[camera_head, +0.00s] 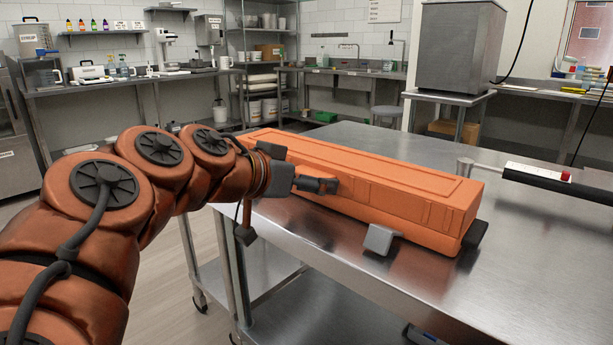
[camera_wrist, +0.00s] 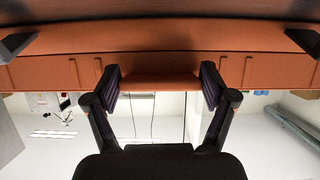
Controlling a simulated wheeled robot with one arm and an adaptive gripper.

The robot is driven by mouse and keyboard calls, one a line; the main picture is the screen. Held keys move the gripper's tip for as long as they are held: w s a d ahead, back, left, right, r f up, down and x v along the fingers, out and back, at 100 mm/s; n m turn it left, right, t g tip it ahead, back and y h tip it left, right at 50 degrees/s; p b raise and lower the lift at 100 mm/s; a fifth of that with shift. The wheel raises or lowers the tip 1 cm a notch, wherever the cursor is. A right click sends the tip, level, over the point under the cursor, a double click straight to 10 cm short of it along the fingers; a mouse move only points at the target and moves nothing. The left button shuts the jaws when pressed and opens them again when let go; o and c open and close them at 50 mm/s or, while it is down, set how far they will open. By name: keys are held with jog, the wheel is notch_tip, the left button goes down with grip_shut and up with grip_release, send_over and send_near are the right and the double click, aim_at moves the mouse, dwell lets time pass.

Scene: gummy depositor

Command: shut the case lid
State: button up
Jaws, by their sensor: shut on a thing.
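A long orange case (camera_head: 400,218) lies on the steel table. Its lid (camera_head: 370,165), with a raised rectangular panel, lies over the base and looks down; I cannot tell whether it is fully seated. My gripper (camera_head: 325,186) is at the case's long front side, left of its middle. In the wrist view my gripper (camera_wrist: 160,82) has its two dark fingers on either side of an orange tab or handle on the case front (camera_wrist: 40,72), closed on it. The arm partly hides the case's left end.
A grey block (camera_head: 380,238) stands on the steel table (camera_head: 520,270) by the case's front, and a dark block (camera_head: 475,233) sits at its right end. A dark bar with a white panel and red button (camera_head: 565,176) is at the right. The table's front right is clear.

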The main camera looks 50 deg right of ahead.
jog(key=shift+f, duration=0.25)
jog(key=o, duration=1.5)
jog(key=shift+r, duration=0.1)
jog(key=shift+r, duration=0.1)
jog(key=shift+r, duration=4.95)
